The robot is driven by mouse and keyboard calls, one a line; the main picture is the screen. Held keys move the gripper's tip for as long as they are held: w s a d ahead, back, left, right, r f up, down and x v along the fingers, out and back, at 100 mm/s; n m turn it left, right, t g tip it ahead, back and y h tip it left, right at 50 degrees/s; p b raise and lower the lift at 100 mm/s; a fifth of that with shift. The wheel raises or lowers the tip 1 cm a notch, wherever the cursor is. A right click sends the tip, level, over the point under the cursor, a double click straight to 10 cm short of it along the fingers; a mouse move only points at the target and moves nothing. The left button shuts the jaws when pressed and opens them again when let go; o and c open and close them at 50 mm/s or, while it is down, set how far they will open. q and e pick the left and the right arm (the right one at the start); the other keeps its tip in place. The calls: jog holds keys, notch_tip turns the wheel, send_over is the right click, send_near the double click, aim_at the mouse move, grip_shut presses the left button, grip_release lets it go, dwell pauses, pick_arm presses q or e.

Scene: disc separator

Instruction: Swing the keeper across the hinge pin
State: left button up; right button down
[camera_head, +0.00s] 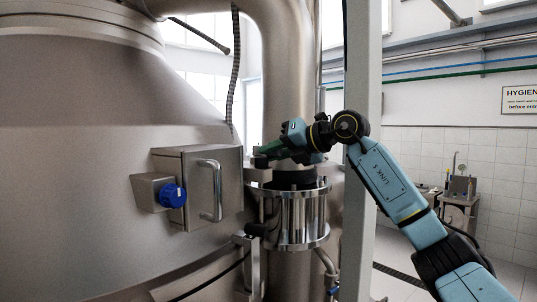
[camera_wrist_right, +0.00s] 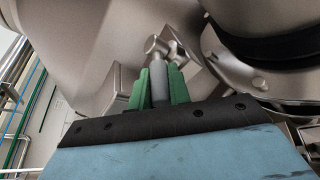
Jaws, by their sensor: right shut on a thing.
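My right gripper (camera_head: 267,152) reaches in from the right beside the top of the steel hinge bracket (camera_head: 257,174), on the separator's side. In the right wrist view its green fingers (camera_wrist_right: 158,88) are shut on a grey cylindrical grip, which I take to be the keeper's (camera_wrist_right: 158,72). A rounded metal head (camera_wrist_right: 156,45) sits at the grip's far end, close to a small metal block (camera_wrist_right: 182,55). I cannot clearly tell the hinge pin from these parts, or whether the keeper lies across it. My left gripper is not in view.
The large steel separator body (camera_head: 70,150) fills the left. A box with a handle (camera_head: 216,190) and a blue knob (camera_head: 172,196) project left of the gripper. A thick vertical pipe (camera_head: 288,75) and flanged collar (camera_head: 298,218) stand close by. A grey post (camera_head: 362,230) stands right of them.

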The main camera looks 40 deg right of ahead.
jog(key=c, duration=1.3)
grip_release()
jog(key=shift+r, duration=0.1)
notch_tip(320, 180, up, 10)
jog(key=shift+d+f+p, duration=0.1)
jog(key=shift+p, duration=0.6)
